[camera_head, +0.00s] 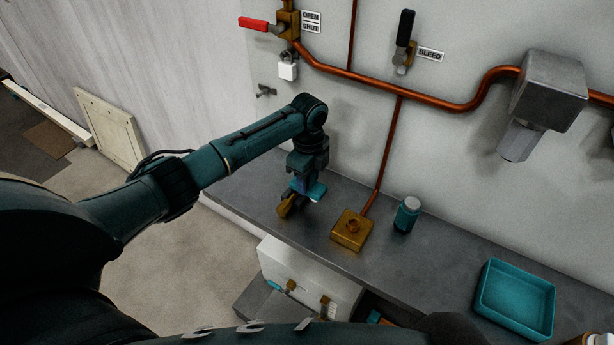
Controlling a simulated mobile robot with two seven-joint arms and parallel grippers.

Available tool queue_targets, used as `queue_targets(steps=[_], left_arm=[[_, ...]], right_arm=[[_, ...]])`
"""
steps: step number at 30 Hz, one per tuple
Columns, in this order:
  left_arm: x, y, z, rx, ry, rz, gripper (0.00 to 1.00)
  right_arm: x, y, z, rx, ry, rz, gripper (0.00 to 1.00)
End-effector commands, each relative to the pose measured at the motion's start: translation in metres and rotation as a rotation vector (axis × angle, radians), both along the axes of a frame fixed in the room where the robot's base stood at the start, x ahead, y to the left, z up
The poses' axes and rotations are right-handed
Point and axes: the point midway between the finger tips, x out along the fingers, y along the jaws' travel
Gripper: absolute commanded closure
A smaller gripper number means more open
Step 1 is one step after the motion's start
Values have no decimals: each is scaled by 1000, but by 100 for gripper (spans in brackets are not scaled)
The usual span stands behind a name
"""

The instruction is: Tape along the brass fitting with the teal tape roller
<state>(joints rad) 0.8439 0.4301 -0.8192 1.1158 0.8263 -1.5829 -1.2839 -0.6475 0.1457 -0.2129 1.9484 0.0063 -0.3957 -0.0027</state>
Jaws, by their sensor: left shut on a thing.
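My left gripper (303,188) is over the left part of the grey bench, reaching down with its arm from the left. It is shut on the teal tape roller (317,190). The roller's teal part shows to the right of the fingers. An ochre-brown part, which looks like its roll, shows at the lower left, close to the bench; I cannot tell whether it touches. The brass fitting (350,231) is a square block with a round boss on top, on the bench to the right of the roller and apart from it. My right gripper is out of view.
A copper pipe (385,150) runs down the wall to the fitting. A teal bottle (406,216) with a grey cap stands right of it. A teal tray (489,304) lies farther right. A grey hopper (549,92) juts from the wall. Bare bench (440,260) lies between bottle and tray.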

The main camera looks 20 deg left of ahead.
Motion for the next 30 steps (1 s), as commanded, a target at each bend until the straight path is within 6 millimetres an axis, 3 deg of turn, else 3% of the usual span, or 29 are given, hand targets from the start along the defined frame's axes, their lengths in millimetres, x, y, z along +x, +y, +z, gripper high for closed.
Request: queue_targets(steps=[17,30], left_arm=[[0,0,0,0,-1,0,86],[0,0,-12,0,0,0,86]], right_arm=[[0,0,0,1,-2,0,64],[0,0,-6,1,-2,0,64]])
